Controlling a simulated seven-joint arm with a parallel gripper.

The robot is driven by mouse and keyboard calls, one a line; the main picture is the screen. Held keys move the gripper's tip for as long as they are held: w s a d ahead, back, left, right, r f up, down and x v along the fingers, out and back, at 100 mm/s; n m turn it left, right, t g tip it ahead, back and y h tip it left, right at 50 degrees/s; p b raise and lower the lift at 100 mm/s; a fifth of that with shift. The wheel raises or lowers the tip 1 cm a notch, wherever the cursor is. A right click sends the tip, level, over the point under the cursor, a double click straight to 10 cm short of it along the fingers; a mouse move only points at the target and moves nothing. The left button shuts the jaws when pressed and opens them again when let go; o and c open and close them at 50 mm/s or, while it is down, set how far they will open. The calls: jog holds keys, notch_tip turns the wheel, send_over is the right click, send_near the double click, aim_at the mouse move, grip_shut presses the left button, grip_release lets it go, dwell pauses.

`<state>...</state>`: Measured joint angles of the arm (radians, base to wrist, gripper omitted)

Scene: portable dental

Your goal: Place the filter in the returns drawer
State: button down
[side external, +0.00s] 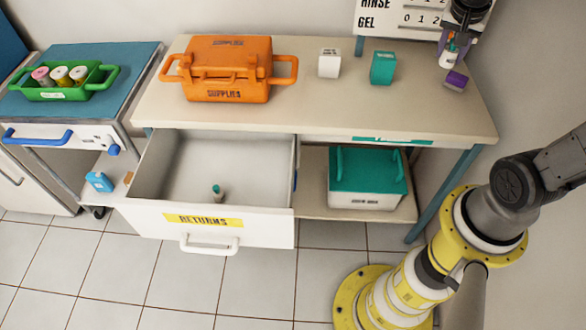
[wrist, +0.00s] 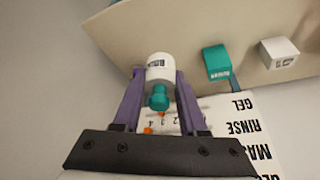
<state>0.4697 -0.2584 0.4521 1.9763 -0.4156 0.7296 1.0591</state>
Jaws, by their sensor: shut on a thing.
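My gripper (wrist: 158,92) has its purple fingers on both sides of a white cylinder with a teal end, which looks like the filter (wrist: 160,68), in the wrist view. It is shut on it. In the side view my gripper (side external: 453,70) and the white filter (side external: 447,59) are at the table's far right end, in front of the dial board; whether the filter touches the table is unclear. The returns drawer (side external: 163,221) is pulled open below the table at left. A similar small teal-capped item (side external: 217,193) stands inside, near its front wall.
The tabletop (side external: 300,122) holds an orange supplies case (side external: 227,68), a white box (side external: 329,63) and a teal box (side external: 382,68). A teal-lidded bin (side external: 367,180) sits on the lower shelf. A green caddy (side external: 65,92) stands on the left cart. Most of the drawer floor is clear.

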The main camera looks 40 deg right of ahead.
jog(key=w+a+n+t+y, duration=0.3)
jog(key=w+a+n, duration=0.8)
jog(key=w+a, duration=0.95)
jog(key=w+a+f+n+y, duration=0.15)
jog(key=a+n, duration=0.35)
jog(key=a, duration=0.9)
jog(key=a+n+y, duration=0.2)
jog(key=a+n, duration=0.2)
jog(key=a, duration=1.1)
jog(key=shift+w+d+f, duration=0.15)
jog(key=shift+f, duration=9.6)
jog(key=shift+w+d+f, duration=0.1)
jog(key=shift+d+f, duration=0.05)
jog(key=shift+f, duration=9.55)
jog(key=shift+f+g, duration=0.15)
jog(key=shift+g, duration=0.15)
jog(key=shift+c, duration=2.3)
grip_release()
